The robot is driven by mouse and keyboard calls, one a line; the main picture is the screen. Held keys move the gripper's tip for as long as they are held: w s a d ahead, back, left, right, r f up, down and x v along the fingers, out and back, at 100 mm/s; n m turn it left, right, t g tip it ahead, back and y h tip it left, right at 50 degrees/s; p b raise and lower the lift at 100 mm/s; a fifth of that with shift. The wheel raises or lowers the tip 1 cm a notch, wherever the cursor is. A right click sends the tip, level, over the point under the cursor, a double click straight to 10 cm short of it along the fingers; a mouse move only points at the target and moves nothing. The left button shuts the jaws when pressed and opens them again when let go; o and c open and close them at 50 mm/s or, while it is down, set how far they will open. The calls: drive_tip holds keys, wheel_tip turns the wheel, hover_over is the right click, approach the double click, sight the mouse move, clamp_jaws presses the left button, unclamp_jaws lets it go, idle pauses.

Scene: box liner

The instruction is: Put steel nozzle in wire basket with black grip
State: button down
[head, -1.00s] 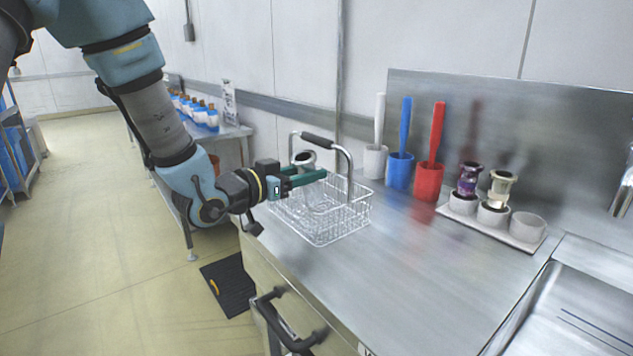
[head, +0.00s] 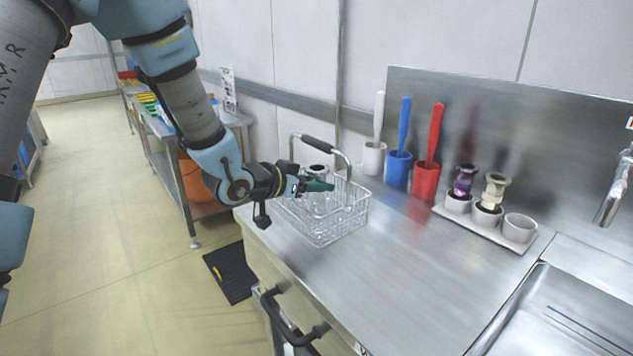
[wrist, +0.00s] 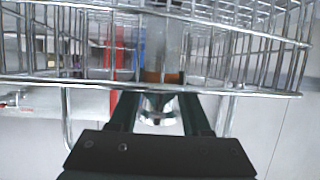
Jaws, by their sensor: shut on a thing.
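The wire basket with the black grip (head: 318,143) stands on the steel counter; its mesh (head: 335,228) also fills the top of the wrist view (wrist: 60,83). My gripper (head: 320,185) is at the basket's rim, under the raised handle. Its dark green fingers are shut on the steel nozzle (head: 320,171). In the wrist view the nozzle's shiny flared end (wrist: 160,106) sits between the fingers (wrist: 160,112). Its grey body shows behind the basket wires, so it reaches down inside the basket. Whether it touches the basket floor I cannot tell.
White, blue (head: 398,170) and red (head: 425,180) holders with brushes or handles stand behind the basket. A white tray (head: 480,225) holds cups, two with other nozzles. A sink (head: 560,315) is at right. The counter before the basket is clear.

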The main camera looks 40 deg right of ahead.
drive_tip(key=shift+f, duration=0.15)
drive_tip(key=shift+c, duration=1.8)
unclamp_jaws()
drive_tip(key=shift+r, duration=0.25)
drive_tip(key=shift+a, duration=0.35)
drive_tip(key=b+v, duration=0.1)
drive_tip(key=v, duration=1)
drive_tip(key=shift+a, duration=0.15)
